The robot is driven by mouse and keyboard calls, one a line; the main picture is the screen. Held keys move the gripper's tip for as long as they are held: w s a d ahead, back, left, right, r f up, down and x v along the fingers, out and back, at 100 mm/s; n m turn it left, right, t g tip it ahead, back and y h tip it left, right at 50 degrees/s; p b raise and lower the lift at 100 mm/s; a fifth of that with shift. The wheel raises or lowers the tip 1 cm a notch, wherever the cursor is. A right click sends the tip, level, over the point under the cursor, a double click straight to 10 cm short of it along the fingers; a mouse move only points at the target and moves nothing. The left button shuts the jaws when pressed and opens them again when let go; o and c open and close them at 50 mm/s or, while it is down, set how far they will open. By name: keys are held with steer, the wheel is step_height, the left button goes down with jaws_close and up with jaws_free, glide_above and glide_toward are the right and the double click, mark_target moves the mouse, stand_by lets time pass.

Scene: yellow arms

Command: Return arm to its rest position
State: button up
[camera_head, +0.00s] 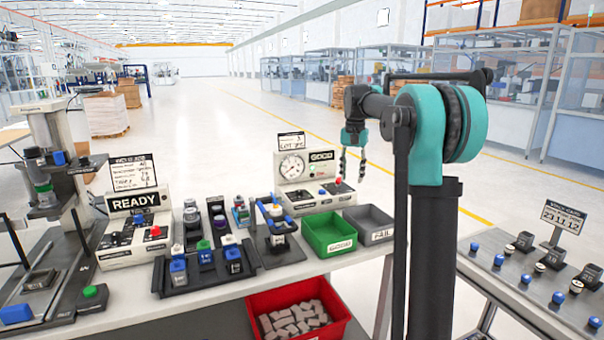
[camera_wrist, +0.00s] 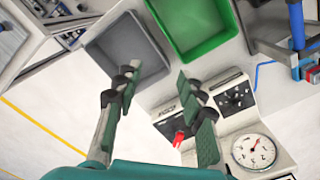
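My gripper (camera_head: 352,163) hangs from my teal and black arm in the head view, beyond the back edge of the table near the grey tray. In the wrist view my gripper (camera_wrist: 160,112) shows two dark green-padded fingers spread well apart with nothing between them. It is open and empty. My arm is raised and bent, with the gripper pointing down.
A green GOOD bin (camera_head: 329,236) and a grey FAIL bin (camera_head: 369,222) sit at the table's right end. A gauge tester (camera_head: 314,181) stands behind them. A black rack (camera_head: 205,270) holds several parts. A red crate (camera_head: 297,310) sits below. Another table (camera_head: 535,272) is at right.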

steer(key=s+f+n+t, duration=0.1)
steer(key=s+f, duration=0.8)
steer(key=s, duration=0.3)
steer(key=s+d+f+n+t, duration=0.1)
steer(key=s+f+n, duration=0.1)
steer(key=s+f, duration=0.7)
steer(key=s+d+f+n+t, duration=0.1)
steer(key=s+f+t, duration=0.1)
steer(key=s+f, duration=0.7)
steer(key=s, duration=0.6)
steer(key=shift+s+f+n, duration=0.15)
steer(key=shift+f+n, duration=0.15)
